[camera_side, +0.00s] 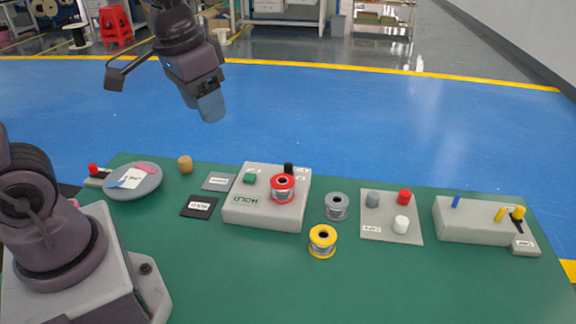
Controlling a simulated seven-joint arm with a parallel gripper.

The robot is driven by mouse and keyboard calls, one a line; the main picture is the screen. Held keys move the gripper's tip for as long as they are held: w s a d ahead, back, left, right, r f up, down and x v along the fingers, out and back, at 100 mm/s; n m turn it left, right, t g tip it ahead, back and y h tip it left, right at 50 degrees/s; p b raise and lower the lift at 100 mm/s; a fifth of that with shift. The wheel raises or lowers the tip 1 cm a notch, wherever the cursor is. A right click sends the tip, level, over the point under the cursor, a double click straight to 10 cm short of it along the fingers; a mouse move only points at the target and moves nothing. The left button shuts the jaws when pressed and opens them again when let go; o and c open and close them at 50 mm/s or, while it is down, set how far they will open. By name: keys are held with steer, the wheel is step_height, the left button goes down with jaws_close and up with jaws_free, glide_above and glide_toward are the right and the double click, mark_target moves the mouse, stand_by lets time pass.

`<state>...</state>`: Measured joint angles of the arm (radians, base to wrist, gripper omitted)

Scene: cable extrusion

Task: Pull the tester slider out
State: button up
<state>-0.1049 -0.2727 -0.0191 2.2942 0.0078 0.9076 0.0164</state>
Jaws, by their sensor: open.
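A long grey box (470,220) stands at the right end of the green table, with a blue peg (456,201) and a yellow peg (500,214) on top. At its right end is a small grey labelled piece (525,247) and a black lever with a yellow knob (518,212). This looks like the tester and its slider, but the label is too small to read. My gripper (210,106) is open and empty, high at the upper left, pointing down and well away from the box. Its fingers overlap in this view.
A grey box (240,211) with green and black knobs holds a red spool (282,188). Grey (336,206) and yellow (322,241) spools stand beside it. A plate (376,230) bears three cylinders. A round disc (140,192) lies left. The front right table is clear.

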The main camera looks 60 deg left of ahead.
steer(key=w+a+f+g, duration=0.25)
steer(key=w+f, duration=0.25)
steer(key=w, duration=0.4)
steer(key=m, duration=0.3)
glide_above(288, 165)
step_height(288, 165, down, 8)
step_height(288, 165, down, 13)
steer(key=shift+r, duration=0.15)
jaws_close()
steer(key=shift+w+a, duration=1.2)
